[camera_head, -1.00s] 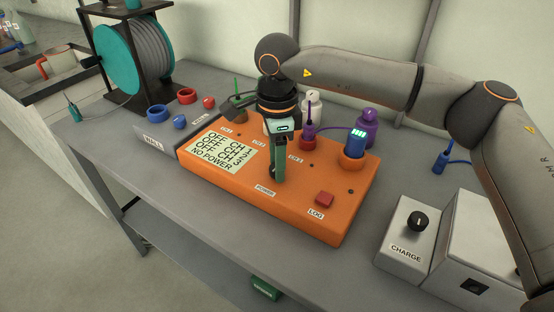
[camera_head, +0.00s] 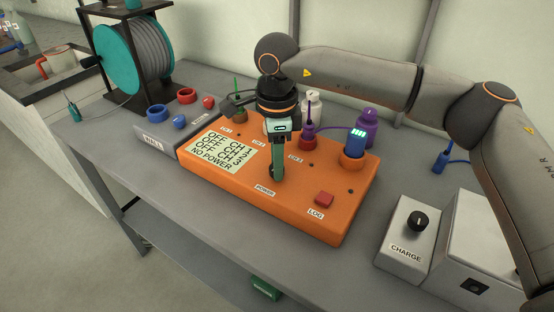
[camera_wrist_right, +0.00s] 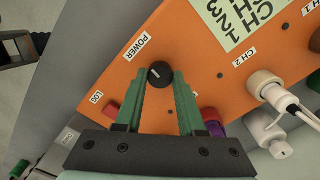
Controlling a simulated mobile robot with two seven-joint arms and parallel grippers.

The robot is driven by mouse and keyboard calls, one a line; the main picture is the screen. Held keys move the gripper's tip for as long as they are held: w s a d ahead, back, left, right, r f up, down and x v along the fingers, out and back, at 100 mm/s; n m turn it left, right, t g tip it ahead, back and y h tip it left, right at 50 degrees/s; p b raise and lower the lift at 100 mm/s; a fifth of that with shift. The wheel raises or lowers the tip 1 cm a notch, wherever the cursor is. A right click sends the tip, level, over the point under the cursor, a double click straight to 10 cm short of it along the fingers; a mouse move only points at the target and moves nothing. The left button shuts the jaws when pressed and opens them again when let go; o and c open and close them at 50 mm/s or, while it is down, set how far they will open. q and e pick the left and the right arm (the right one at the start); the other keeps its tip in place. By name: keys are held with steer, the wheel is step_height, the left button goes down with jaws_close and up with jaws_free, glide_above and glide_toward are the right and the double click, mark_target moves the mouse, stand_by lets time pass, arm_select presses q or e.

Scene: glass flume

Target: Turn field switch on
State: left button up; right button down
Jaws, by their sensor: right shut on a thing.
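The orange logger box (camera_head: 235,192) lies on the grey bench, with a screen (camera_head: 222,152) that reads OFF for its channels and NO POWER. A black round knob (camera_wrist_right: 160,74) with a pale mark sits beside the POWER label (camera_wrist_right: 137,47) in the right wrist view. In the head view my gripper hides this knob. My right gripper (camera_head: 277,176) points down at the box, and its green fingers (camera_wrist_right: 162,88) are shut on the knob from both sides. No label reading "field" is legible. My left gripper does not show in the head view.
A red LOG button (camera_head: 324,199) and a blue plug (camera_head: 356,146) are on the box right of my gripper. The CHARGE box (camera_head: 405,236) with a black knob stands further right. A teal cable reel (camera_head: 120,55) and a grey HALL box (camera_head: 168,139) are at the left.

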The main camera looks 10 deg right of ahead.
steer(key=m, duration=0.8)
steer(key=shift+m, duration=0.3)
steer(key=m, duration=0.4)
steer(key=shift+m, duration=0.3)
steer(key=shift+r+m+b, duration=0.1)
steer(key=shift+m+b, duration=0.2)
steer(key=shift+m, duration=1.5)
steer(key=c, duration=0.5)
jaws_free()
step_height(320, 180, up, 12)
steer(key=p, duration=0.1)
steer(key=shift+r, duration=0.2)
